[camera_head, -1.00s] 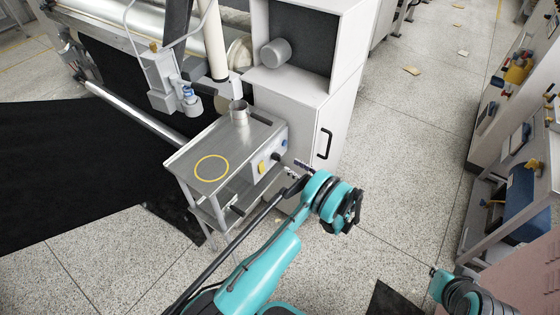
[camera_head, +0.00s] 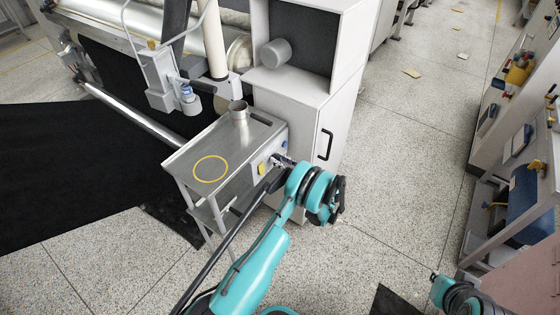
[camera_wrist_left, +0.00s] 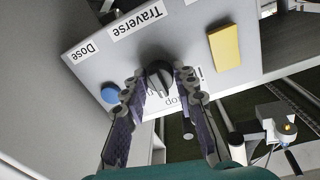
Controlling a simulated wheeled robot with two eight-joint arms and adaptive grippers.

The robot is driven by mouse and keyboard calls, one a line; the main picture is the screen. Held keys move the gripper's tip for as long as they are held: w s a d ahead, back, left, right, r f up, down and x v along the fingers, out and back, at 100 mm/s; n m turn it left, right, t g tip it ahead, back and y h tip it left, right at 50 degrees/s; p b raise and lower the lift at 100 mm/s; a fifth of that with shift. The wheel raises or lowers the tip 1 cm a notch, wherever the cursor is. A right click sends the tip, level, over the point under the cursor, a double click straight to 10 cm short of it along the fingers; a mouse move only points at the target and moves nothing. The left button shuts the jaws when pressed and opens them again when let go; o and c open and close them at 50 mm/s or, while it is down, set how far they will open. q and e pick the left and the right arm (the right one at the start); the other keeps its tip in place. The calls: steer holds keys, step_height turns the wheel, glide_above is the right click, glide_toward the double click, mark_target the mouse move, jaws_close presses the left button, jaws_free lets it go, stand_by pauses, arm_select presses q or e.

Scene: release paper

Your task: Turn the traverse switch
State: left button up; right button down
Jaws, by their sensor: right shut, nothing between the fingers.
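The black traverse switch (camera_wrist_left: 158,80), a round knob, is on the grey control box face under the "Traverse" label (camera_wrist_left: 137,20) in the left wrist view. My left gripper (camera_wrist_left: 160,86) has its fingers apart on either side of the knob; I cannot tell whether they touch it. Printed text behind the knob is partly hidden. In the head view my left gripper (camera_head: 281,160) is at the control box (camera_head: 263,172), and the knob is hidden. My right gripper (camera_head: 437,281) is shut and empty at the bottom right, only partly seen.
A blue button (camera_wrist_left: 109,93) and a yellow block (camera_wrist_left: 224,46) flank the knob. The steel table (camera_head: 180,160) carries a metal cup (camera_head: 239,112). A white cabinet (camera_head: 300,150) stands behind the box.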

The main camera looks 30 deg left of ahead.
arm_select(q)
jaws_close()
steer(key=m, duration=0.5)
steer(key=shift+m, duration=2.4)
steer(key=o, duration=0.9)
jaws_free()
